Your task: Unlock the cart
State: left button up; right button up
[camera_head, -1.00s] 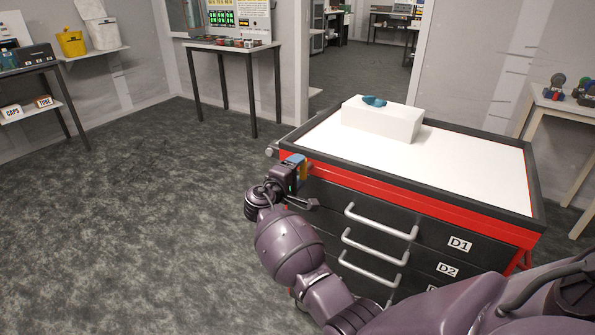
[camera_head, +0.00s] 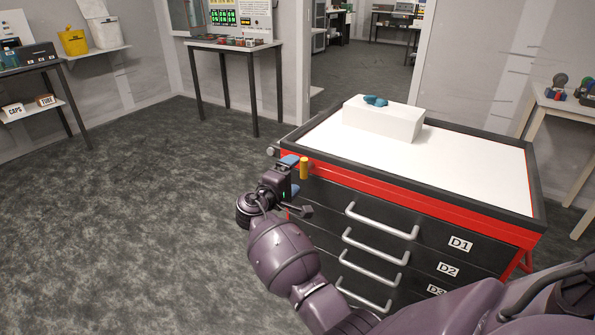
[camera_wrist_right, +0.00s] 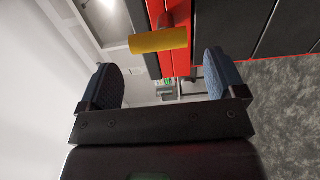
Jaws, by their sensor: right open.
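The cart (camera_head: 450,165) is red and black with a white top and drawers labelled D1, D2 and D3. A yellow cylindrical knob (camera_head: 304,168) stands out at its front left corner, by the top edge. It also shows in the right wrist view (camera_wrist_right: 158,40), on a short reddish stem against the red frame. My right gripper (camera_head: 296,187) is open and empty beside that corner, just left of and below the knob. In the wrist view the knob is ahead of the two blue-padded fingers (camera_wrist_right: 166,80), not gripped. My left gripper is not seen.
A white box (camera_head: 385,122) with a blue glove sits on the cart top. Silver drawer handles (camera_head: 380,220) stick out from the front near my right arm. The grey floor (camera_head: 120,220) to the left is clear. Tables stand along the walls.

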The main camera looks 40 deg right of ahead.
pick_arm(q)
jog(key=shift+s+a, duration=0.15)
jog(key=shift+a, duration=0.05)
pick_arm(e)
jog(key=v, duration=0.7)
jog(key=shift+a, duration=0.25)
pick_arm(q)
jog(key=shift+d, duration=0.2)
